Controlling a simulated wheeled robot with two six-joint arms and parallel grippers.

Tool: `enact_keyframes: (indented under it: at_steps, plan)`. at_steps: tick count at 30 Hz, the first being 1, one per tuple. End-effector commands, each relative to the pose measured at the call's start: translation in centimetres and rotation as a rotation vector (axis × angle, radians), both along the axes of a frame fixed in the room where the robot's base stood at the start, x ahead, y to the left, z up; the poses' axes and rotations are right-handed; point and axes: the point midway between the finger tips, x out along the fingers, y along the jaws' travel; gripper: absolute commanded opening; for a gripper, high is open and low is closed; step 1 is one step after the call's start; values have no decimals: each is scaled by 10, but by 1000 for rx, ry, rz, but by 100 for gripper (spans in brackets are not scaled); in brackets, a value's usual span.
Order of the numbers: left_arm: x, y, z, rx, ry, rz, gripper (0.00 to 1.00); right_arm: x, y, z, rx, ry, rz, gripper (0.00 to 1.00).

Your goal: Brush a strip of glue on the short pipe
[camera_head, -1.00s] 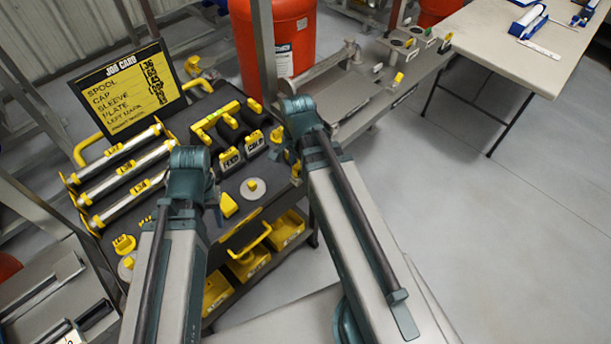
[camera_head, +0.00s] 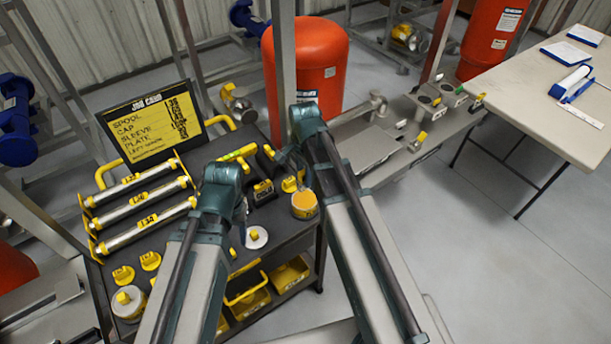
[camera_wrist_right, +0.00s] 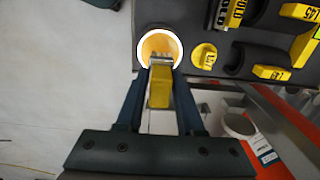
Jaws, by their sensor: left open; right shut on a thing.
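My right gripper (camera_wrist_right: 160,76) is shut on the yellow handle of a brush (camera_wrist_right: 160,96). The brush's metal end overlaps the mouth of the white-rimmed glue pot (camera_wrist_right: 153,40); whether the bristles touch the orange glue I cannot tell. In the head view the glue pot (camera_head: 304,206) stands at the cart's right edge, below my right gripper (camera_head: 291,165). Three silver pipes (camera_head: 150,219) lie in a yellow-ended rack on the cart; which is the short pipe I cannot tell. My left gripper (camera_head: 241,222) is open, mostly hidden behind its wrist, over the cart's middle.
A job card (camera_head: 152,122) stands at the cart's back. A white disc (camera_head: 257,238), a white tub (camera_head: 128,303) and yellow pieces (camera_head: 123,275) share the top. Yellow bins (camera_head: 290,274) sit below. A grey bench (camera_head: 365,150) and orange tank (camera_head: 318,72) stand behind.

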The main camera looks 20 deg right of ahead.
Motion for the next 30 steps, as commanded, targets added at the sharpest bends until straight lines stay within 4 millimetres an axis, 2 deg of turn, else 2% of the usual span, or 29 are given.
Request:
enact_keyframes:
  at_steps: [15, 30]
  plan:
    - [0, 0, -51, 0, 0, 0, 50, 0, 0, -51, 0, 0, 0, 0]
    - [0, 0, -55, 0, 0, 0, 50, 0, 0, -55, 0, 0, 0, 0]
